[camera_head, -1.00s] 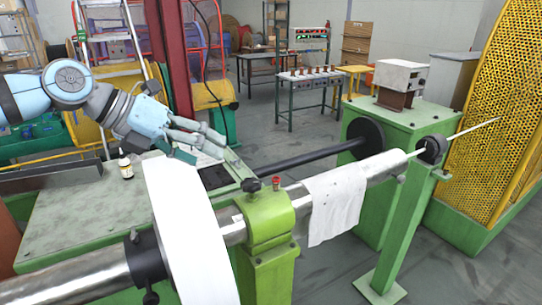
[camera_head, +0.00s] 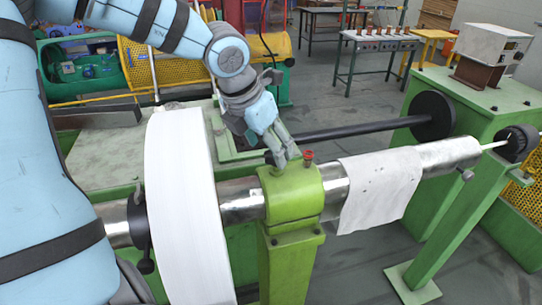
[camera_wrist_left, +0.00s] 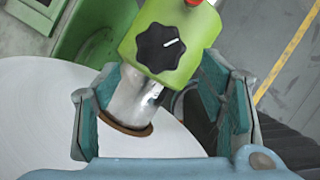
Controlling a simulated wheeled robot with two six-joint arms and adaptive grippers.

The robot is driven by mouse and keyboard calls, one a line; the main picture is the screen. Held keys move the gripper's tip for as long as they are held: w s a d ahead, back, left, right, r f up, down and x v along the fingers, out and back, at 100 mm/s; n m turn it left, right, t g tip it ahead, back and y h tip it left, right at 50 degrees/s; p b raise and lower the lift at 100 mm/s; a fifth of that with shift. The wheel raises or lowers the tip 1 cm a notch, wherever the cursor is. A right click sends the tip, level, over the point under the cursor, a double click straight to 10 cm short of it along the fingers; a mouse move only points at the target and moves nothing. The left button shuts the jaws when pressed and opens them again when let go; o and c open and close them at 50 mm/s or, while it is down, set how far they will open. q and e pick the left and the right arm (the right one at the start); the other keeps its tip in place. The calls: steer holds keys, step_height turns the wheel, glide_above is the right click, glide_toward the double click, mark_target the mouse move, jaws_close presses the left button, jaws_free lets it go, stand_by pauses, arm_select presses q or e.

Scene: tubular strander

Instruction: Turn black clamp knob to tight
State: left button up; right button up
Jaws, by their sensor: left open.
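The black clamp knob (camera_wrist_left: 158,48) is a lobed knob with a white line pointing to the right and slightly up in the left wrist view. It sits on top of the green clamp block (camera_head: 291,190) around the metal shaft (camera_head: 241,199). My left gripper (camera_head: 281,157) is directly over the block in the head view and partly hides the knob there. In the left wrist view the fingers of my left gripper (camera_wrist_left: 158,100) are open and apart, and the knob shows between and beyond them. Contact with the knob is not visible. My right gripper is not in view.
A red knob (camera_head: 308,155) stands beside the black knob on the block. A large white disc (camera_head: 187,200) is on the shaft to the left. A white cloth (camera_head: 380,188) hangs over the shaft to the right. A black bar (camera_head: 345,130) runs behind.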

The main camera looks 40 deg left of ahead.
arm_select(q)
steer(key=w+f, duration=0.2)
steer(key=shift+w+f, duration=0.3)
steer(key=shift+w, duration=0.05)
steer(key=shift+w+f, duration=0.15)
steer(key=shift+w, duration=0.05)
steer(key=shift+s, duration=0.45)
steer(key=shift+s+r, duration=0.25)
steer(key=shift+c, duration=1)
steer(key=c, duration=1)
steer(key=shift+o, duration=0.2)
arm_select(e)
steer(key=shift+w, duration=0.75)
arm_select(q)
steer(key=shift+m, duration=0.3)
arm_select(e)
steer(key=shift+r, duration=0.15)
